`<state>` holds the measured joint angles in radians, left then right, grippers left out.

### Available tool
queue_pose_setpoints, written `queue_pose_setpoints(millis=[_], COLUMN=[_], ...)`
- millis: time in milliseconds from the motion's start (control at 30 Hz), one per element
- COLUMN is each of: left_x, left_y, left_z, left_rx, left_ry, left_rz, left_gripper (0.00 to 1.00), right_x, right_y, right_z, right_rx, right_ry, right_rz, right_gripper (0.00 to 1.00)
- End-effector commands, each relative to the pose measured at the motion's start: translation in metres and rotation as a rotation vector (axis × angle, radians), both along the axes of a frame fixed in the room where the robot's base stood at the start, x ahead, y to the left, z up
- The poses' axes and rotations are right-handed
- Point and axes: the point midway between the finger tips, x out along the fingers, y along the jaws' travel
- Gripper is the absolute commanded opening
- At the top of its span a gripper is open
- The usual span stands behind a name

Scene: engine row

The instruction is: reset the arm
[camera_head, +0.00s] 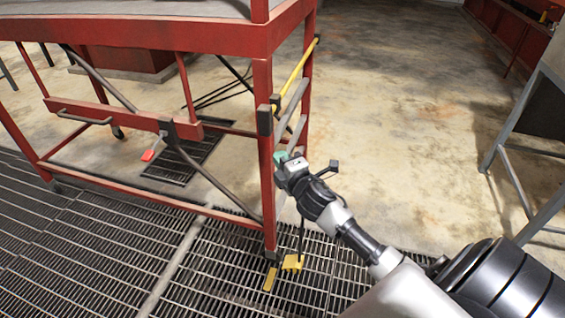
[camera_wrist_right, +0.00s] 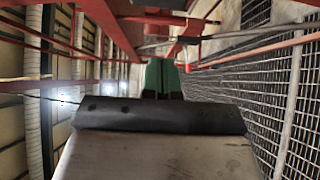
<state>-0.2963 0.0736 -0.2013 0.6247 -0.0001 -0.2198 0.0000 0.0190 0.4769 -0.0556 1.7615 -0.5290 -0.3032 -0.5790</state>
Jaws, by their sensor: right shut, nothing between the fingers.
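My right arm comes in from the lower right of the head view. Its gripper (camera_head: 281,157) is beside the front right post of a red metal cart (camera_head: 264,150); I cannot tell whether it touches the post. In the right wrist view the green fingers (camera_wrist_right: 161,77) are together with nothing between them, and red frame bars of the cart lie beyond. My left gripper is not in view.
A yellow bar (camera_head: 296,72) runs along the cart's right side. Yellow pedals (camera_head: 292,262) sit low by its post, above the floor grating (camera_head: 220,285). A grey metal stand (camera_head: 512,120) is at the right. The concrete floor (camera_head: 400,110) between is clear.

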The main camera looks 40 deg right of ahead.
Motion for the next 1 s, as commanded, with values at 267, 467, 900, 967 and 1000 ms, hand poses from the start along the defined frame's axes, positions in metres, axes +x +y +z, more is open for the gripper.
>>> queue_pose_setpoints(millis=[267, 467, 900, 967, 1000], left_x=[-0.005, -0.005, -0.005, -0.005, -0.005], left_y=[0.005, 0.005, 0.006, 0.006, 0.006], left_z=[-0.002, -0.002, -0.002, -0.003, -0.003], left_rx=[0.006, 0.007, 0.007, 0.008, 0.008], left_ry=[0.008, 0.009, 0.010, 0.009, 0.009], left_rz=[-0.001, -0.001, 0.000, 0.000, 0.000], left_gripper=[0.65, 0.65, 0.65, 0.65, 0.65], right_x=[-0.007, -0.007, -0.016, -0.025, -0.034], right_y=[0.001, 0.001, -0.003, -0.003, -0.002], right_z=[0.000, 0.000, -0.076, -0.118, -0.147], right_rx=[0.001, 0.001, 0.140, 0.218, 0.272], right_ry=[0.001, 0.000, 0.138, 0.214, 0.267], right_rz=[-0.001, -0.001, -0.032, -0.055, -0.074], right_gripper=[0.00, 0.00, 0.00, 0.00, 0.00])
